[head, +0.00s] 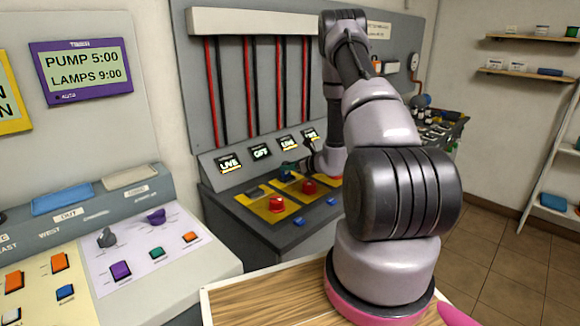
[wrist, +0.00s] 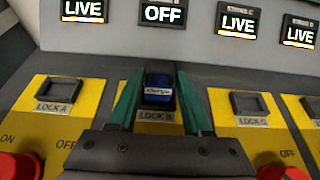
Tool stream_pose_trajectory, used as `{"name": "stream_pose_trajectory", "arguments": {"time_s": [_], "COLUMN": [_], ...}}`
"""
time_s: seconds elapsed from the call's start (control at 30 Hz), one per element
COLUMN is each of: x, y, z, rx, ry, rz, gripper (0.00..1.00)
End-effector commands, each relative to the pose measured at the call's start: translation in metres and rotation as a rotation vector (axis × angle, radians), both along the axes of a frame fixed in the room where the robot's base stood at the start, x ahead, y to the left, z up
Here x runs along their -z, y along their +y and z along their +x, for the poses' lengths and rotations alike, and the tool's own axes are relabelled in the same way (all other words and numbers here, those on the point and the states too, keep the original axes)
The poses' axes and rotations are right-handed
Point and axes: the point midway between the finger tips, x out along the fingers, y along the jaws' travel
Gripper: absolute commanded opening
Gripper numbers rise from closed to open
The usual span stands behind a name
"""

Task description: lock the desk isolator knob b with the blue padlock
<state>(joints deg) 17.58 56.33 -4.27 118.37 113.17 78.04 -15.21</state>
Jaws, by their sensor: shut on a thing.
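The blue padlock (wrist: 159,88) is between the green fingers of my gripper (wrist: 158,98) in the wrist view. It is at the LOCK B place of the yellow plate (wrist: 130,91), just above the LOCK B label. I cannot tell whether it is seated there or held above it. Knob B is hidden behind the gripper body in the wrist view; a red knob (head: 309,187) shows on the second plate in the head view. The display above B (wrist: 163,13) reads OFF. In the head view my gripper (head: 288,169) is over the desk's back part, partly hidden by my arm.
The LOCK A holder (wrist: 60,90) and LOCK C holder (wrist: 248,103) stand empty either side. Red knobs show at lower left (wrist: 18,166) and lower right (wrist: 282,173). The sloped display panel (wrist: 205,45) rises close behind; the other displays read LIVE in the wrist view.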

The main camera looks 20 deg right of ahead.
Motion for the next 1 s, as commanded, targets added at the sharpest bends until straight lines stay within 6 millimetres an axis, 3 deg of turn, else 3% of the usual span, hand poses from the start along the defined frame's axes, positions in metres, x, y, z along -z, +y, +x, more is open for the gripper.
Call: {"name": "stream_pose_trajectory", "arguments": {"time_s": [0.4, 0.43, 0.77, 1.0], "x": [0.009, 0.008, 0.008, 0.001], "y": [0.000, 0.000, 0.000, -0.007], "z": [0.000, 0.000, -0.001, -0.015], "rx": [0.000, 0.000, 0.000, 0.001], "ry": [0.000, 0.000, 0.001, 0.000], "rz": [0.001, 0.000, 0.000, 0.000], "gripper": [0.00, 0.60, 0.61, 0.61]}}
